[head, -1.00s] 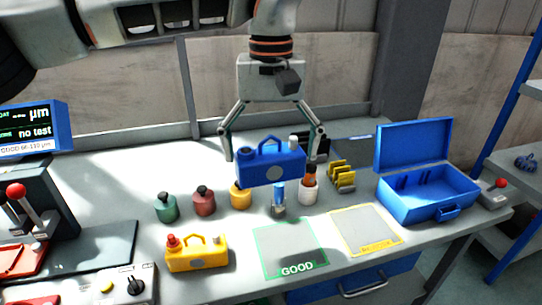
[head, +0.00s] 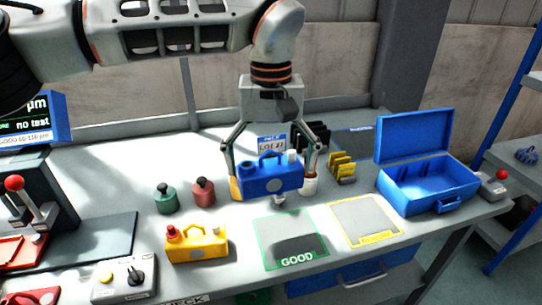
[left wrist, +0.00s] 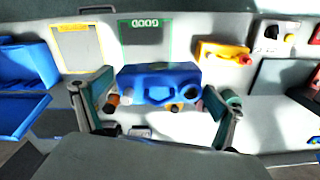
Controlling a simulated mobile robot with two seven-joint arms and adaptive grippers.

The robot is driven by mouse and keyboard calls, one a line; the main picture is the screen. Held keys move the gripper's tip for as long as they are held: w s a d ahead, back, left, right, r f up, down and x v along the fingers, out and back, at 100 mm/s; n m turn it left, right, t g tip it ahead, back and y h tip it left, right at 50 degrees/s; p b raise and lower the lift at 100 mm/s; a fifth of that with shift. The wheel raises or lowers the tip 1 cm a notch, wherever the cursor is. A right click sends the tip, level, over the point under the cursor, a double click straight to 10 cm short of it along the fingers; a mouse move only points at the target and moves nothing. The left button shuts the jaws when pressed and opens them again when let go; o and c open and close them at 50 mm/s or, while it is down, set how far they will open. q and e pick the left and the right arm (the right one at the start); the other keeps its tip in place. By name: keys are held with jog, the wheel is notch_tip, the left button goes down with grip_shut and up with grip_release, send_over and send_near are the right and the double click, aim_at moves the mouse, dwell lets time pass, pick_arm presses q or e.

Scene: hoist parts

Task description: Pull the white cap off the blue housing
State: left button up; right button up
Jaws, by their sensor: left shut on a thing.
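The blue housing (head: 262,180) hangs in the air above the table, roughly level, with a handle on top and a pale round disc on its front. The white cap (head: 292,156) sits on its top right end, close to the right finger. My left gripper (head: 271,170) comes from above and is shut on the housing, one finger at each end. My right gripper is not in view.
A green-outlined GOOD area (head: 290,240) and a yellow-outlined area (head: 366,222) are bare. A yellow housing (head: 197,244), a green bottle (head: 166,199) and a red bottle (head: 203,192) stand left. An open blue case (head: 428,190) and yellow rack (head: 342,167) stand right.

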pick_arm(q)
jog(key=shift+f+b, duration=0.85)
jog(key=shift+f, duration=6.35)
jog(key=shift+r, duration=0.1)
